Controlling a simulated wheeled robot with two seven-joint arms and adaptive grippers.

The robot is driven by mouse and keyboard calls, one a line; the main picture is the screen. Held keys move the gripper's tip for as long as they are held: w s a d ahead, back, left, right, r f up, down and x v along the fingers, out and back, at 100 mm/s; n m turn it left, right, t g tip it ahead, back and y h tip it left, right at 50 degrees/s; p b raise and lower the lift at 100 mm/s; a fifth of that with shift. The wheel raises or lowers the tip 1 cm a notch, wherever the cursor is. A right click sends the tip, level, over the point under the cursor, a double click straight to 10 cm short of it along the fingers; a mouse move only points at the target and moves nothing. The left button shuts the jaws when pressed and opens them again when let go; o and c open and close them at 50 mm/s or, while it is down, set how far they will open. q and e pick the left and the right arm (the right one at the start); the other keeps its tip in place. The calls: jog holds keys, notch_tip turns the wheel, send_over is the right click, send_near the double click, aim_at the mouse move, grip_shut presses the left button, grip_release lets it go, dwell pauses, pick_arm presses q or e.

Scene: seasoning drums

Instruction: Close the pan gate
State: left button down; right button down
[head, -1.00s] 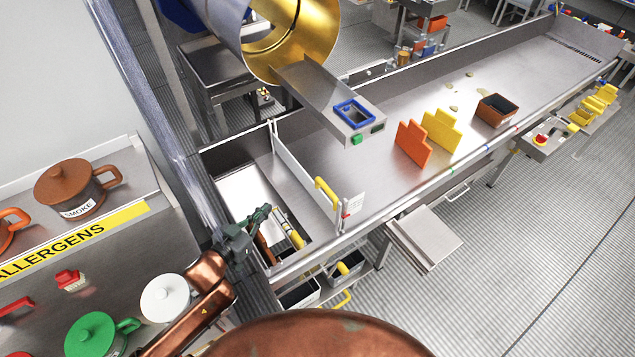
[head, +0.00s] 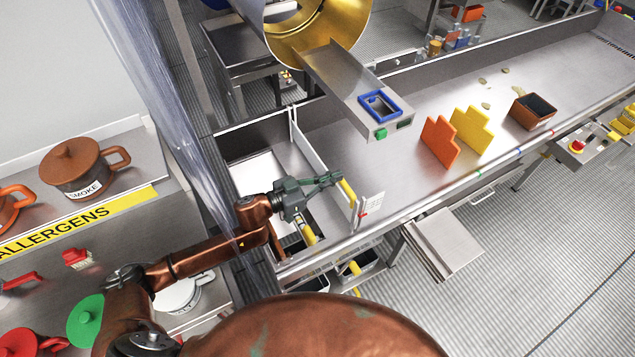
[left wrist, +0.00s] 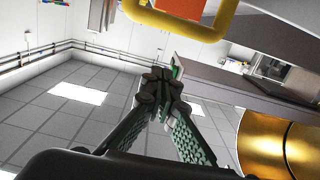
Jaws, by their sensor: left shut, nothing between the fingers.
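The gate appears to be the upright pale panel (head: 307,149) standing across the steel trough in the head view. A yellow handle (head: 348,190) is on it near its front end. My left gripper (head: 338,178) is shut and empty, its fingertips close to the handle's upper end. I cannot tell whether they touch it. In the left wrist view the shut fingertips (left wrist: 164,84) sit below a thick yellow loop (left wrist: 226,22), seemingly the handle, with a visible gap in the picture. My right gripper is not in view.
A recessed bay with a yellow-handled item (head: 308,233) lies left of the panel. The steel chute (head: 345,82) of a golden drum (head: 310,35) hangs over the trough. Orange (head: 440,141) and yellow (head: 471,130) plates stand to the right. Pots line the left counter.

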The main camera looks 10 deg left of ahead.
pick_arm(q)
jog(key=f, duration=0.4)
jog(key=shift+w+d, duration=0.25)
jog(key=shift+d, duration=0.15)
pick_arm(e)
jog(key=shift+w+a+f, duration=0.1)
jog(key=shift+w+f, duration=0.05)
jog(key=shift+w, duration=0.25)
pick_arm(q)
jog(key=shift+f, duration=0.1)
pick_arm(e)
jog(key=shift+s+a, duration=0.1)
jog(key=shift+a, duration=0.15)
